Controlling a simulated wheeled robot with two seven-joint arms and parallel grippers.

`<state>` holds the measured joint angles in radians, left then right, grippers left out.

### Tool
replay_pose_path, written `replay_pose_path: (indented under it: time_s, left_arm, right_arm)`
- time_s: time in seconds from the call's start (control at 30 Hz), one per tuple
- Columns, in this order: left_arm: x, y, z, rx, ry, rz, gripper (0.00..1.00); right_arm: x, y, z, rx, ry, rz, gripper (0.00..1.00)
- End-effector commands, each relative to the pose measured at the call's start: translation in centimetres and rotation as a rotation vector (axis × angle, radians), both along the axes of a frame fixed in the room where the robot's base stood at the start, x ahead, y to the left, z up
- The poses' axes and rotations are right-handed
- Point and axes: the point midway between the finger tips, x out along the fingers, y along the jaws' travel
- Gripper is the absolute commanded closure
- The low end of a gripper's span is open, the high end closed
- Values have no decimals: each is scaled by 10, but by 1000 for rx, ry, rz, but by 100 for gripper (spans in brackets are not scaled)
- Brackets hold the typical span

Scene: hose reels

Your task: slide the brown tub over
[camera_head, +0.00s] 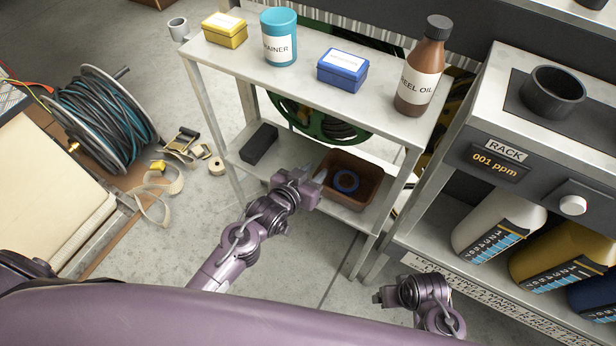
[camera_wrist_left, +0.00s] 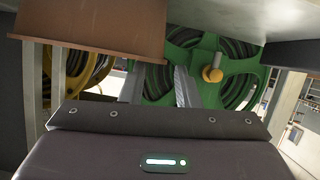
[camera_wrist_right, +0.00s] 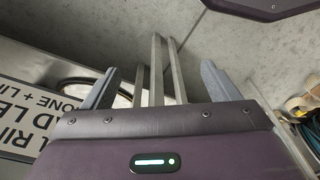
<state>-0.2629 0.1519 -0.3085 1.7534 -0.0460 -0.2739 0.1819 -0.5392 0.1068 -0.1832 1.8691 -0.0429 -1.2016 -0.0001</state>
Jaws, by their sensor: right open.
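The brown tub (camera_head: 352,200) stands on the lower shelf of the grey unit, with a blue ring (camera_head: 346,181) inside. In the left wrist view its brown wall (camera_wrist_left: 92,22) fills the upper left. My left gripper (camera_head: 318,184) is at the tub's left side, very close to it; I cannot tell whether it touches. Its fingers (camera_wrist_left: 158,82) show a narrow empty gap, and the tub is not between them. My right gripper (camera_head: 384,296) is low at the front right, open and empty, away from the tub; its fingers (camera_wrist_right: 160,85) stand wide apart.
A black box (camera_head: 259,144) lies on the lower shelf left of the tub. Shelf posts and the top shelf (camera_head: 300,75) with a reel oil bottle (camera_head: 422,68) surround the space. A green reel (camera_head: 318,122) is behind. A rack with jugs (camera_head: 495,222) stands at right.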

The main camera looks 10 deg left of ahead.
Motion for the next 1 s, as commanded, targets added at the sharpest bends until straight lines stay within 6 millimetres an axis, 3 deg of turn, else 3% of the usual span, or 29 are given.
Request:
replay_pose_path:
  time_s: [0.3,0.7,0.93,1.0]
  left_arm:
    - [38,-15,-17,-1,-1,0,71]
    - [44,-17,-19,0,0,-1,71]
    - [44,-17,-19,0,0,0,98]
    - [44,-17,-20,0,0,0,100]
  right_arm:
    - [-1,3,31,1,7,13,18]
    - [-2,4,38,-1,11,17,18]
    - [-2,4,38,1,10,16,18]
    - [-2,4,38,1,10,16,18]
